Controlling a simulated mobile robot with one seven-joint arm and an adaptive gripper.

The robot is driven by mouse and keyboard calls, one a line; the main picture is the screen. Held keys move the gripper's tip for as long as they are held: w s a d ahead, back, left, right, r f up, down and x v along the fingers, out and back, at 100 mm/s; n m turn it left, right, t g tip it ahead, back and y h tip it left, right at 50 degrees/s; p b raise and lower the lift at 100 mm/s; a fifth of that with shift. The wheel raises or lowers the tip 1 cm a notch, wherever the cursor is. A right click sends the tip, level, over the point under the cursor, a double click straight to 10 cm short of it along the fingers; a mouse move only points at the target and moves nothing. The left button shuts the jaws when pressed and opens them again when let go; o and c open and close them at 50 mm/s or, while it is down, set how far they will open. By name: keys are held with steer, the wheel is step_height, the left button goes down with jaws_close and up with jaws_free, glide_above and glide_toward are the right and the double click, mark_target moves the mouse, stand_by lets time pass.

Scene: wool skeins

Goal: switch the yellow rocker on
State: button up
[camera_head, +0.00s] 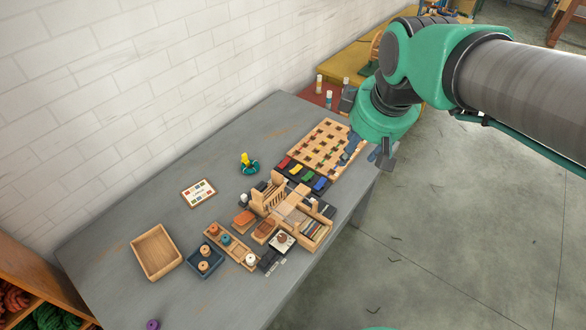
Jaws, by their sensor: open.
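A dark strip of colored rockers lies along the near edge of a wooden grid board on the grey table. Its yellow rocker (295,169) sits between the red rocker (284,162) and the green rocker (307,176); the blue rocker (320,184) is at the right end. The rockers are too small to tell which way each is tilted. My gripper (371,154) is open, near the right edge of the table, to the right of the strip and apart from the yellow rocker. I see nothing between its fingers.
The wooden grid board (329,146) lies behind the strip. A wooden slotted rack (270,195) stands just in front of it. A yellow figure on a teal base (249,165) stands to the left. A wooden tray (139,247) lies farther left. The table's far left is mostly clear.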

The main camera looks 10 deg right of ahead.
steer(key=w+a+f+n+g, duration=0.1)
steer(key=w+a+f+n, duration=0.15)
steer(key=w+n, duration=0.7)
steer(key=n+g+p, duration=0.2)
steer(key=n+g, duration=0.1)
steer(key=n, duration=1.3)
glide_above(293, 171)
step_height(293, 171, down, 33)
steer(key=shift+m, duration=0.25)
steer(key=shift+f, duration=0.1)
step_height(293, 171, down, 14)
steer(key=shift+r+b, duration=0.25)
steer(key=shift+b, duration=0.7)
